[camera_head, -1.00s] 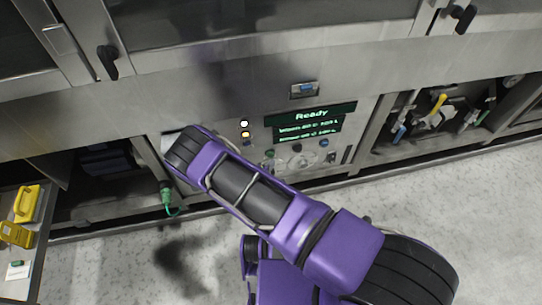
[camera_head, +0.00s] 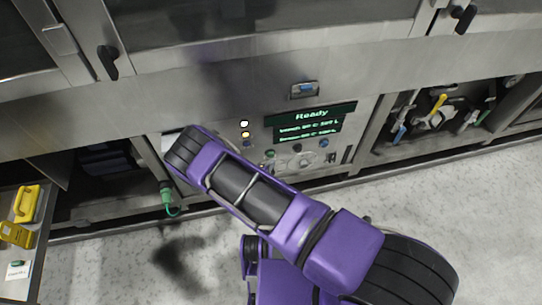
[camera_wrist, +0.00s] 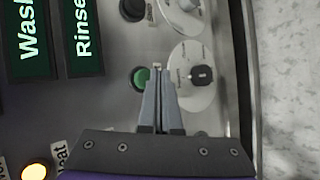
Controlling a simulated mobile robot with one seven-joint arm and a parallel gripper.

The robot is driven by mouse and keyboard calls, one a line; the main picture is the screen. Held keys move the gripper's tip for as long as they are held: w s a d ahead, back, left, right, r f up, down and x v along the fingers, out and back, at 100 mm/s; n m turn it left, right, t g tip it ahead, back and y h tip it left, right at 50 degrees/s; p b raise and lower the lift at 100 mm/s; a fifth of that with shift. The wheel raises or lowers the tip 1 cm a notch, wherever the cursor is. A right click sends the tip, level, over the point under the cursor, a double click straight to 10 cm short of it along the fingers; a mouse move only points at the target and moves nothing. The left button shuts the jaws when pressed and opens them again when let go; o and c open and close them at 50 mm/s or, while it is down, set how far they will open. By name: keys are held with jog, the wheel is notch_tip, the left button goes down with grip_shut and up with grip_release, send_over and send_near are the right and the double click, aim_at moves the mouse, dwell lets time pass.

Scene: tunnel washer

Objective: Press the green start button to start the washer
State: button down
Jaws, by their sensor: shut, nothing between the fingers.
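The green start button (camera_wrist: 142,77) shows in the wrist view as a small round green button in a dark ring on the washer's control panel. In the head view a small green button (camera_head: 270,154) shows below the display, just beyond my arm. My gripper (camera_wrist: 158,68) is shut and empty. Its fingertips are right beside the green button, slightly to its right in the wrist view, and partly cover the ring's edge. I cannot tell whether the tips touch the panel. In the head view my arm hides the gripper.
A black selector knob (camera_wrist: 201,75) on a round white plate sits right of the fingertips, with another dial (camera_wrist: 185,8) above. A dark button (camera_wrist: 132,8) is near the top. A lit yellow lamp (camera_wrist: 35,171) is at lower left. A yellow-handled tool (camera_head: 437,104) lies in the right-hand bay.

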jog(key=shift+w, duration=0.15)
jog(key=shift+w+a, duration=0.15)
jog(key=shift+w, duration=0.1)
jog(key=shift+w+a, duration=0.1)
jog(key=shift+w, duration=0.4)
dwell(0.7)
dwell(0.3)
jog(key=shift+s+d+p, duration=0.2)
jog(key=shift+s+p, duration=0.5)
jog(key=shift+s, duration=0.2)
jog(key=shift+s, duration=0.1)
jog(key=s+p, duration=0.1)
jog(key=s, duration=0.1)
jog(key=s+d+p, duration=0.1)
jog(key=s, duration=0.1)
jog(key=shift+s+d+p, duration=0.2)
jog(key=shift+s+p, duration=0.15)
jog(key=shift+p, duration=0.05)
